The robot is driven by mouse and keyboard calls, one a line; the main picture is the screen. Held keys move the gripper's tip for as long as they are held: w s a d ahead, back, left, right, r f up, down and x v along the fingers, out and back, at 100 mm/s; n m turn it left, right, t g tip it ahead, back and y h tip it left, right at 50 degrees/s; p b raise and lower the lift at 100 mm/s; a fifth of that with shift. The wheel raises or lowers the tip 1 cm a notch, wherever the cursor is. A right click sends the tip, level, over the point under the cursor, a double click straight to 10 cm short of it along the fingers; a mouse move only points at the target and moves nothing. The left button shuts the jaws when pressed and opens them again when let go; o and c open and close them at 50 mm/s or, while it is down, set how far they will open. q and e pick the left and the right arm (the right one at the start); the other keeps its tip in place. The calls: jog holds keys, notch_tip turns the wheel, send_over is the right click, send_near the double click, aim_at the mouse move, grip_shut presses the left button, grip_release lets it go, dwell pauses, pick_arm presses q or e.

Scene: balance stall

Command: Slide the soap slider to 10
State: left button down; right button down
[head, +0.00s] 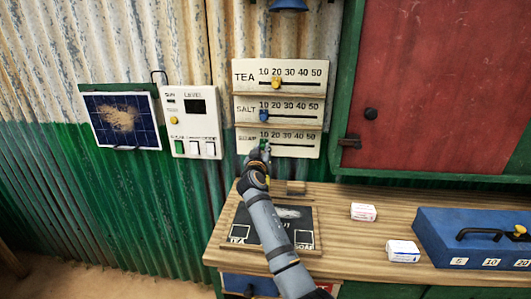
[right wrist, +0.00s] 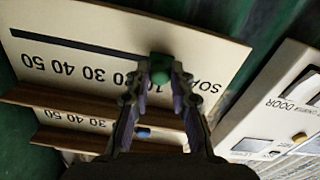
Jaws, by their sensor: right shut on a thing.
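The soap slider is a green knob (head: 265,144) on the lowest row of the white slider board (head: 300,148). In the right wrist view, where the board appears upside down, the green knob (right wrist: 161,68) sits near the 10 end of its dark slot, close to the SOAP word. My right gripper (head: 262,156) reaches up from below and partly covers the soap label and low numbers. In the right wrist view my right gripper (right wrist: 160,80) has its fingers on both sides of the knob, shut on it. My left gripper is not in view.
Above are the yellow tea slider (head: 276,83) near 20 and the blue salt slider (head: 264,116) near 10. A white switch panel (head: 190,135) hangs to the left. Below, a wooden counter (head: 345,240) holds a dark board, small boxes and a blue case (head: 470,235).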

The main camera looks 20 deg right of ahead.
jog(key=shift+a, duration=0.1)
jog(key=c, duration=1.5)
grip_release()
jog(key=o, duration=0.3)
jog(key=shift+w+a, duration=0.2)
jog(key=shift+o, duration=0.2)
jog(key=shift+s, duration=0.15)
jog(key=v, duration=0.7)
jog(key=shift+s, duration=0.2)
